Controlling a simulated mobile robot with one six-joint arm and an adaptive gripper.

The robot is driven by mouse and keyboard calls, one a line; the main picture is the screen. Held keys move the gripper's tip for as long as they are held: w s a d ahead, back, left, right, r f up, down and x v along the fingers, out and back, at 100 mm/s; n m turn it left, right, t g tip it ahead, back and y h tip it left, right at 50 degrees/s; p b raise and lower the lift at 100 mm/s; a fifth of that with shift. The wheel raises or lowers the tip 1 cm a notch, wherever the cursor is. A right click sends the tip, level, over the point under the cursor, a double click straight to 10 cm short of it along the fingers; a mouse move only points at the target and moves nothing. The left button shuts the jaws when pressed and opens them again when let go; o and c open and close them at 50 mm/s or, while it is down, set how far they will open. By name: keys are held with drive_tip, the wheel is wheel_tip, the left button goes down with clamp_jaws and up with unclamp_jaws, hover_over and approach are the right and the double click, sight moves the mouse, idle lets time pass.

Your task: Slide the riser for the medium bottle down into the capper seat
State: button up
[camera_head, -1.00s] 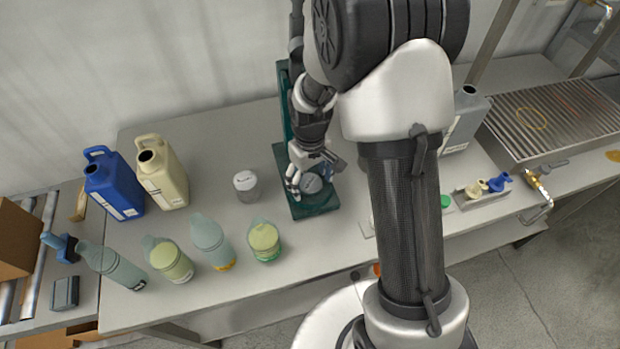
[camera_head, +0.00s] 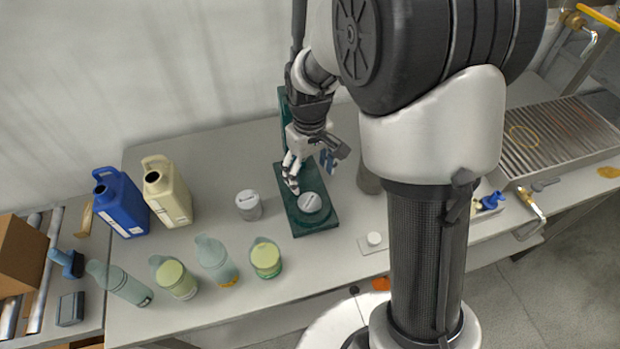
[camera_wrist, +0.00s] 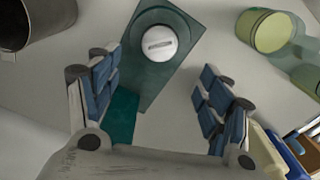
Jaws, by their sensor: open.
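The riser (camera_head: 310,202), a pale grey round piece with a bar across its top, stands on the base plate of the dark green capper (camera_head: 318,222). In the wrist view the riser (camera_wrist: 160,43) looks level and centred on the capper base (camera_wrist: 183,20), but its lower edge and the seat are hidden, so its depth cannot be told. My gripper (camera_head: 309,167) is open and empty, behind and above the riser. In the wrist view its spread blue-padded fingers (camera_wrist: 163,78) are clear of the riser.
A similar grey riser (camera_head: 249,205) stands left of the capper. Several bottles, including a yellow-green one (camera_head: 266,258), line the front. Blue (camera_head: 121,203) and cream (camera_head: 168,192) jugs stand at back left. A grey cylinder (camera_head: 369,181) and a plate with a white disc (camera_head: 374,239) are right.

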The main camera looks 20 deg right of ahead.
drive_tip(key=s+r+m+t, duration=0.2)
drive_tip(key=s+r, duration=0.7)
drive_tip(key=r, duration=0.4)
drive_tip(key=s+r+m+t, duration=0.1)
drive_tip(key=s+r+t, duration=0.1)
drive_tip(key=s, duration=1)
drive_tip(key=shift+s+r+m+t, duration=0.25)
drive_tip(key=shift+r+m+t, duration=0.05)
drive_tip(key=shift+r, duration=0.55)
